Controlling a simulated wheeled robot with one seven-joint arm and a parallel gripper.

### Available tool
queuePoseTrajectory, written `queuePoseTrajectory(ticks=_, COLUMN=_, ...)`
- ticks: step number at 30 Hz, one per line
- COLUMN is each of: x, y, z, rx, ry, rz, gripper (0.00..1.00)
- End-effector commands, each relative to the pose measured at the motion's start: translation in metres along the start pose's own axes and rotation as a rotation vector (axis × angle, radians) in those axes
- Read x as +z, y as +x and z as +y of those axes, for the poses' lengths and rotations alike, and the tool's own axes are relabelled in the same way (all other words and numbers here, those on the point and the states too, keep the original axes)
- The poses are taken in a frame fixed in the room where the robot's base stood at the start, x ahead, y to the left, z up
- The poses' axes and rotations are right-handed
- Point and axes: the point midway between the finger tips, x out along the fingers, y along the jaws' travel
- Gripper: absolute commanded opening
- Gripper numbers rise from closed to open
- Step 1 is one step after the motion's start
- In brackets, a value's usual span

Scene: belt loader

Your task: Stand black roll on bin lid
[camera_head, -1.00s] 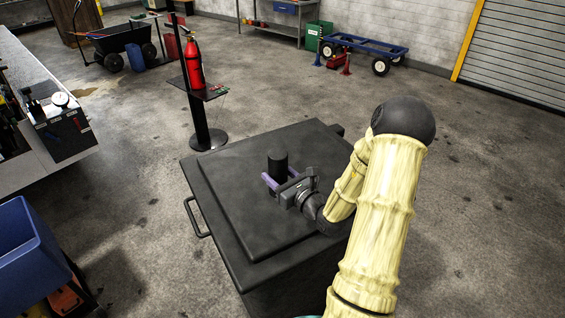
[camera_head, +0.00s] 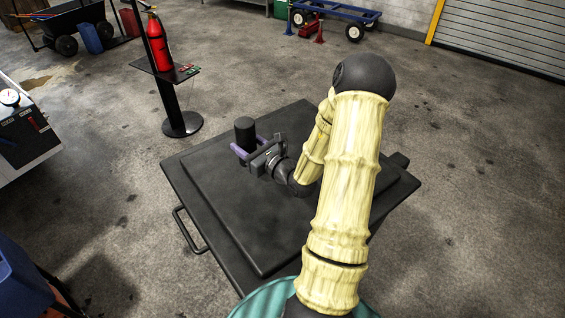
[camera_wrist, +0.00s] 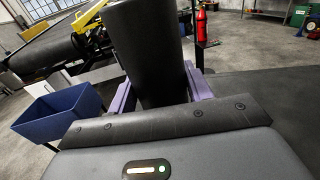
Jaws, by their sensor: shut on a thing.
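The black roll (camera_head: 244,131) is upright between the purple fingers of my gripper (camera_head: 243,150), which is shut on it. It is over the far left part of the black bin lid (camera_head: 240,215).
A post with a small shelf (camera_head: 165,74) carrying a red fire extinguisher (camera_head: 158,43) stands beyond the bin. A blue bin (camera_head: 18,280) is at the lower left, and a blue cart (camera_head: 345,18) is at the back. The floor right of the bin is clear.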

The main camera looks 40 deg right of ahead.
Motion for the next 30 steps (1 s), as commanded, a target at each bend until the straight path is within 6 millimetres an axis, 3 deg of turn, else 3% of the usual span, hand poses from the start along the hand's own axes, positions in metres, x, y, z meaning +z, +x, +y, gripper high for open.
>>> queuePoseTrajectory(ticks=8, x=-0.002, y=-0.002, z=-0.004, rx=-0.009, ry=0.000, rz=-0.001, gripper=0.18)
queuePoseTrajectory(ticks=21, x=-0.051, y=0.001, z=0.001, rx=0.002, ry=0.003, rz=0.000, gripper=0.18)
queuePoseTrajectory(ticks=30, x=-0.058, y=0.001, z=0.000, rx=0.000, ry=-0.001, rz=-0.003, gripper=0.18)
